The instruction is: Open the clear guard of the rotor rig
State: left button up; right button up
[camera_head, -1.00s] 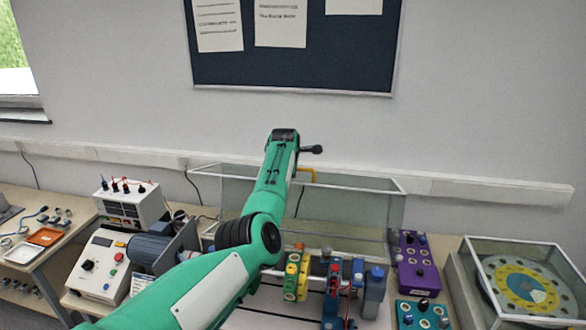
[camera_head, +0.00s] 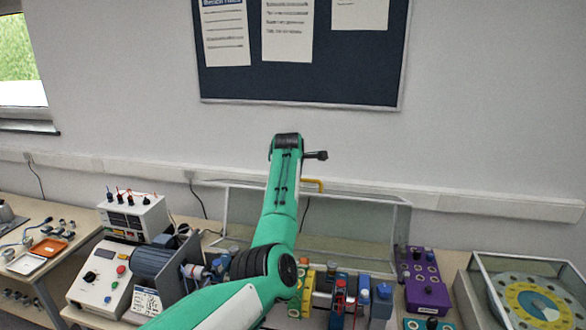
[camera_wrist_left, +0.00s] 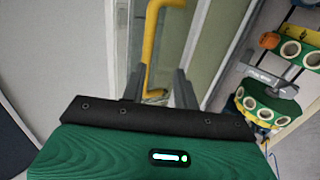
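The clear guard (camera_head: 350,222) is a pale-framed transparent panel at the back of the bench, appearing raised behind the rotor rig's motor (camera_head: 158,262) and coloured blocks. Its yellow handle (camera_head: 314,183) is on its upper edge, partly hidden by my left arm. In the left wrist view the yellow handle (camera_wrist_left: 150,55) runs between the two grey fingers of my left gripper (camera_wrist_left: 159,85). The fingers are apart, with a visible gap beside the handle; I cannot tell whether either touches it. In the head view my left arm hides its fingers and part of the rotor. My right gripper is out of view.
A purple box (camera_head: 423,278) stands right of the guard, and a clear-covered yellow dial (camera_head: 538,303) is further right. A white control box (camera_head: 100,275) and a supply unit (camera_head: 135,215) stand left. The wall and a noticeboard (camera_head: 300,85) are behind.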

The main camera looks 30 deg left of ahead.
pick_arm(q)
jog(key=b+v, duration=0.3)
jog(key=v, duration=0.6)
jog(key=shift+s+r+b, duration=0.2)
jog(key=shift+r+b, duration=0.05)
jog(key=shift+b, duration=0.15)
